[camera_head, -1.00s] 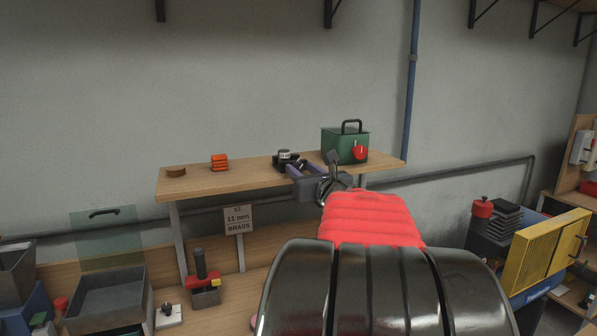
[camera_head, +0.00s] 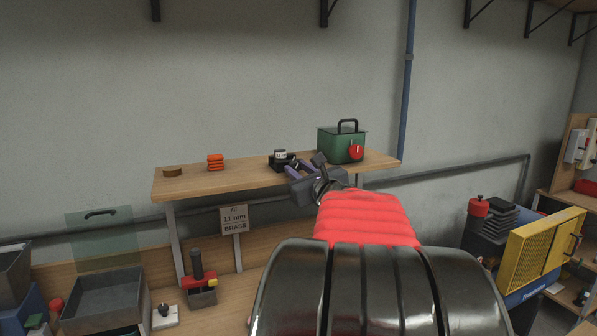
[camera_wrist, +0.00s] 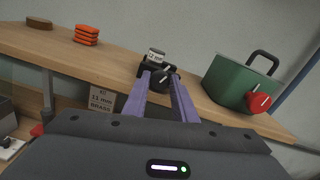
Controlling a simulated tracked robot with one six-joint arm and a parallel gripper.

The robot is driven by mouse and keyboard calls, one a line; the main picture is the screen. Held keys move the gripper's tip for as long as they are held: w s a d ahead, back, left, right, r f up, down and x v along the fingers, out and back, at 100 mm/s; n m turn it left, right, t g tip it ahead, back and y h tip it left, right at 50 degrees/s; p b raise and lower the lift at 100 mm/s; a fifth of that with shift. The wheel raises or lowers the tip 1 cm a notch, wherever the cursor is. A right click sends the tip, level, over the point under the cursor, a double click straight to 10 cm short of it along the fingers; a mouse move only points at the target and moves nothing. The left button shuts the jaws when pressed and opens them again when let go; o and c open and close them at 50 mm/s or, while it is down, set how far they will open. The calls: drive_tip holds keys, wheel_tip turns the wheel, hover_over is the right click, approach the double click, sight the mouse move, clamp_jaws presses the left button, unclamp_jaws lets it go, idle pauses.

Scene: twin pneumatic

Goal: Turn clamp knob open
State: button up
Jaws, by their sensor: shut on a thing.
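The clamp (camera_head: 279,162) is a small black block on the wooden shelf, holding a pale labelled cylinder (camera_wrist: 156,56). Its black knob (camera_wrist: 164,75) with a white pointer line faces me in the wrist view. My gripper (camera_wrist: 162,80) has its two purple fingers around the knob, one on each side, and is shut on it. In the head view my gripper (camera_head: 296,168) is tilted at the front of the clamp and hides the knob there. The exact finger contact is too small to see.
A green box (camera_head: 341,143) with a red knob (camera_head: 356,152) stands close to the right of my gripper. Orange stacked pieces (camera_head: 215,162) and a brown disc (camera_head: 173,171) lie left on the shelf (camera_head: 190,186). A sign (camera_head: 234,219) reading 11 mm brass stands below.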

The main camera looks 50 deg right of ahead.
drive_tip(key=shift+n, duration=1.1)
drive_tip(key=o, duration=1)
drive_tip(key=shift+o, duration=0.2)
drive_tip(key=shift+m, duration=0.3)
drive_tip(key=m, duration=0.4)
drive_tip(key=v, duration=1.4)
drive_tip(key=shift+d, duration=0.1)
